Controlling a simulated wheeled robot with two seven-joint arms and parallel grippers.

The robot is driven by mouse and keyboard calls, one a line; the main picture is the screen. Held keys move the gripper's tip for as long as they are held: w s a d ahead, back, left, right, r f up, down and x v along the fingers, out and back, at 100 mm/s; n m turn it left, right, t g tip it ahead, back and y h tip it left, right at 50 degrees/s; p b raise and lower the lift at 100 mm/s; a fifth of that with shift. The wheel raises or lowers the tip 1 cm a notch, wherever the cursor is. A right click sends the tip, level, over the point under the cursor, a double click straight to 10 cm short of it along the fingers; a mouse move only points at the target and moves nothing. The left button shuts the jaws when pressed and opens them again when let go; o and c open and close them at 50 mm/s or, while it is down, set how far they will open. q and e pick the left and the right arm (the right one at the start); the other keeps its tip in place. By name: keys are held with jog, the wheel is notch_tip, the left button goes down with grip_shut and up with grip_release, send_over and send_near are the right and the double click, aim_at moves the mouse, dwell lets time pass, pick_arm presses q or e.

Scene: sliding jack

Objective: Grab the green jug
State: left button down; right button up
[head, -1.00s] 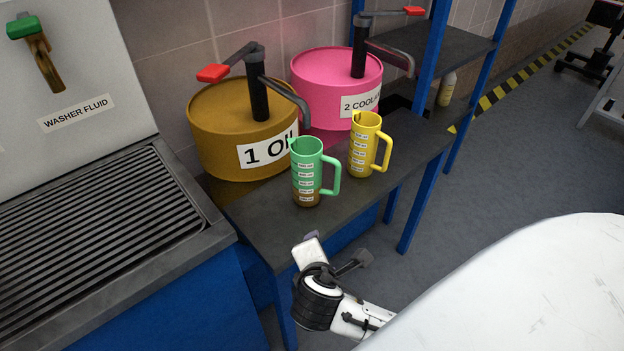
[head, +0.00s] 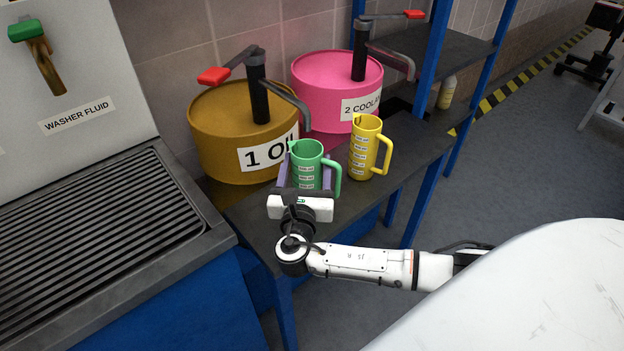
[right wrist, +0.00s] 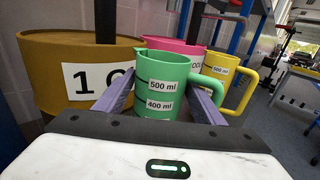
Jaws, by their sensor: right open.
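The green jug (head: 306,165) stands upright on the dark shelf in front of the oil drum, its handle to the right. It has white volume labels, and its lower part is hidden behind my right gripper in the head view. My right gripper (head: 307,176) is open, with one finger on each side of the jug's body. In the right wrist view the jug (right wrist: 162,97) sits between the two fingers (right wrist: 160,98); I cannot tell whether they touch it. My left gripper is not in view.
A yellow jug (head: 364,150) stands close by on the right. Behind are a brown oil drum (head: 228,125) and a pink coolant drum (head: 325,85), both with pump spouts. The dark shelf (head: 262,222) has a bare front edge. A grated washer-fluid bench (head: 85,235) is at left.

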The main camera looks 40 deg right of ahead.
aim_at(308, 153)
jog(key=x, duration=0.4)
grip_shut()
jog(key=shift+r, duration=0.15)
